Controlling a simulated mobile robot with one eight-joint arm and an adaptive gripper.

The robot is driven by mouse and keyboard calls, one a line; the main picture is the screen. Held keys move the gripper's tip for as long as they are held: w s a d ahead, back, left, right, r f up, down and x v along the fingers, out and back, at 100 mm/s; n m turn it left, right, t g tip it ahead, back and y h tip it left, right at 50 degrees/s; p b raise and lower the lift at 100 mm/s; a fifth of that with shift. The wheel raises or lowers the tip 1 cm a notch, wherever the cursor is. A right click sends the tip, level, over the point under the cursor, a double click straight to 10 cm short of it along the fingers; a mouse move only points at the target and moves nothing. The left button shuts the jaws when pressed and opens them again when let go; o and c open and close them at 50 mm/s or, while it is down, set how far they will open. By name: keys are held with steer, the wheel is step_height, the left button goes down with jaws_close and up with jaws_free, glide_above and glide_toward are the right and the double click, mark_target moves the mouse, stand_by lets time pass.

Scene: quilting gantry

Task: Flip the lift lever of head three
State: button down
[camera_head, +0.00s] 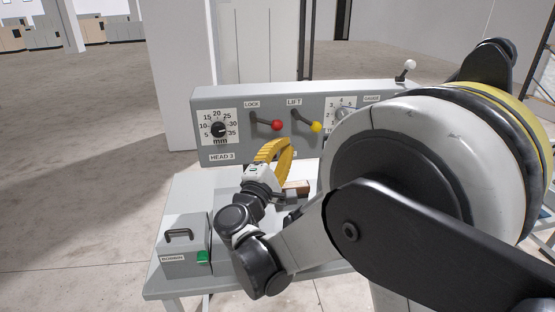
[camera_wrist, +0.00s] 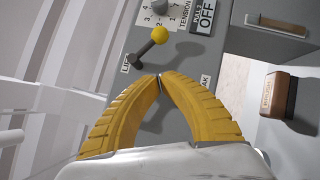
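The grey HEAD 3 panel (camera_head: 240,143) stands at the back of the table. Its LIFT lever (camera_head: 305,121) has a yellow knob and slants down to the right. The LIFT lever also shows in the wrist view (camera_wrist: 158,40), just beyond my fingertips and apart from them. The LOCK lever (camera_head: 266,122) with a red knob is left of it; my fingers hide it in the wrist view. My gripper (camera_head: 286,142) is in front of the panel, below the two levers. In the wrist view its yellow fingers (camera_wrist: 160,78) meet at the tips with nothing seen between them.
A numbered dial (camera_head: 218,129) is at the panel's left, and another dial (camera_head: 341,113) is right of the LIFT lever. A grey box with a handle and green switch (camera_head: 183,247) stands at the table's front left. A brown labelled block (camera_wrist: 278,95) lies right of my fingers.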

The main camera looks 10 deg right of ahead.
mark_target(313, 116)
steer(key=w+d, duration=0.1)
steer(key=w+d+r, duration=0.1)
steer(key=d, duration=0.1)
steer(key=d+r+b, duration=0.1)
steer(key=d, duration=0.1)
steer(key=shift+w+r, duration=0.1)
steer(key=shift+w, duration=0.3)
steer(key=shift+d+r+n+t+b, duration=0.25)
steer(key=shift+d+n+t+b, duration=0.15)
steer(key=shift+d+n, duration=0.25)
steer(key=shift+r, duration=0.25)
steer(key=shift+f, duration=0.1)
